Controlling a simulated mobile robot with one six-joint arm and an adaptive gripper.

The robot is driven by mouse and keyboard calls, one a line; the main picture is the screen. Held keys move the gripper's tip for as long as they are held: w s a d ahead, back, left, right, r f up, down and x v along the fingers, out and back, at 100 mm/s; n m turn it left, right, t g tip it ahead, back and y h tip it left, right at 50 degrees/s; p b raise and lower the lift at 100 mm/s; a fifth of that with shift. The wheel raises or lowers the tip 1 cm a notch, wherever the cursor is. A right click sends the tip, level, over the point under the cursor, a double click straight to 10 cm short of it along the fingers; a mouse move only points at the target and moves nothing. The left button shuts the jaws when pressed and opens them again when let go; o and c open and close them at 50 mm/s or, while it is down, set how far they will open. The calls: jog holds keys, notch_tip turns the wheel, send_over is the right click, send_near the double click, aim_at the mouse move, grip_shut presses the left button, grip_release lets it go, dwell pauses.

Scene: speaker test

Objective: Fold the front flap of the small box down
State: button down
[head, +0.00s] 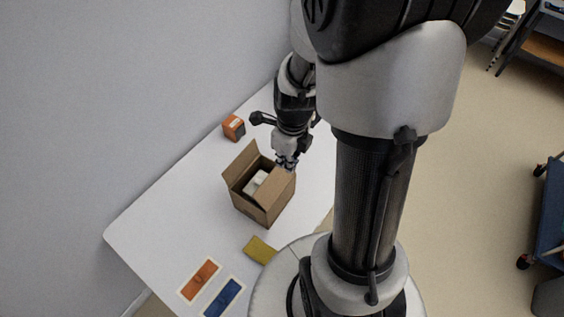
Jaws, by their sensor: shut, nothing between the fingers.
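A small brown cardboard box (262,209) stands on the white table. Its left and back flaps stand up, and a flap on its right side (277,186) lies over part of the opening. I cannot tell for sure which flap is the front one. A whitish object (255,183) shows inside the box. My gripper (287,166) is shut and empty at the box's upper right edge. I cannot tell whether it touches the box.
On the white table (188,207), a small orange box (233,127) stands behind the cardboard box. A yellow item (260,249), an orange panel (200,281) and a blue panel (222,298) lie nearer the front. A wall borders the table's left side.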

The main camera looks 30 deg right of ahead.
aim_at(270, 177)
jog(key=f+b, duration=0.1)
jog(key=f, duration=0.2)
jog(key=w+f+b, duration=0.1)
jog(key=f, duration=0.2)
jog(key=w+a+f+b, duration=0.1)
jog(key=f, duration=0.2)
jog(key=shift+w, duration=0.15)
jog(key=shift+w+a+f, duration=0.2)
jog(key=shift+w+f, duration=0.15)
jog(key=shift+w, duration=0.05)
jog(key=shift+w+a+f+p, duration=0.2)
jog(key=shift+w+a+p, duration=0.1)
jog(key=shift+w+p, duration=0.4)
jog(key=shift+w+a+f, duration=0.1)
jog(key=shift+w, duration=0.25)
jog(key=shift+w+a+f+p, duration=0.3)
jog(key=shift+w+f+p, duration=0.3)
jog(key=shift+w+p, duration=0.15)
jog(key=shift+f, duration=0.15)
dwell(1.5)
